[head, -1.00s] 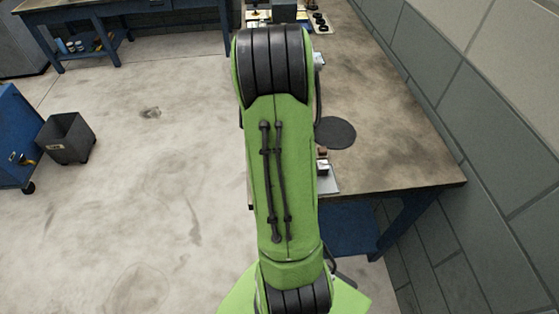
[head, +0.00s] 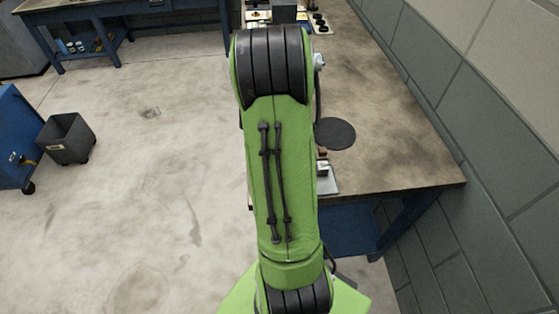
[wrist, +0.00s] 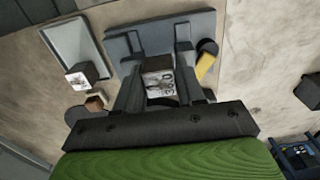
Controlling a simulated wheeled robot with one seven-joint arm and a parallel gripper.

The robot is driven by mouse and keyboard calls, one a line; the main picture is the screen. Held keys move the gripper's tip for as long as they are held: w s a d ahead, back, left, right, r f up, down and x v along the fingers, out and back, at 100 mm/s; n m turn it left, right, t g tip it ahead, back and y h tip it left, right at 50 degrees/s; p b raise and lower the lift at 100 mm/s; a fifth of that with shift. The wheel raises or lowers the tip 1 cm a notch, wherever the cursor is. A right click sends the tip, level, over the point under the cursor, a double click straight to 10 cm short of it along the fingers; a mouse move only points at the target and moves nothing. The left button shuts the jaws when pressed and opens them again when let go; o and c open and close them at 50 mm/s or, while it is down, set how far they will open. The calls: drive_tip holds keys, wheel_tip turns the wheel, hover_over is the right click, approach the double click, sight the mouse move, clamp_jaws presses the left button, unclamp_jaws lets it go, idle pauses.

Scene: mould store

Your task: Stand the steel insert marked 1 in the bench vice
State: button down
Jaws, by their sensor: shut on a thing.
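My gripper (wrist: 160,92) is at the lower middle of the wrist view, its two dark fingers pointing up the picture. It is shut on a steel insert (wrist: 158,80), whose pale face carries dark marks too small to read. The bench vice (wrist: 155,42), blue-grey, is right behind the fingers and insert. The fingers overlap it, so I cannot tell whether the insert touches or sits between its jaws. In the head view my arm hides the gripper, insert and vice.
A shallow tray (wrist: 72,42) lies left of the vice, with another marked block (wrist: 80,77) at its end and a small brown block (wrist: 95,103) nearby. A yellow piece (wrist: 206,64) is right of the vice.

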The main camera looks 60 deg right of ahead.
drive_tip(key=shift+f+b, duration=0.3)
drive_tip(key=shift+b, duration=0.1)
idle(1.2)
drive_tip(key=shift+r, duration=0.3)
idle(0.5)
drive_tip(key=shift+c, duration=0.9)
unclamp_jaws()
drive_tip(key=shift+r, duration=0.1)
drive_tip(key=shift+r+p, duration=3.2)
drive_tip(key=shift+r, duration=0.55)
drive_tip(key=shift+f, duration=0.1)
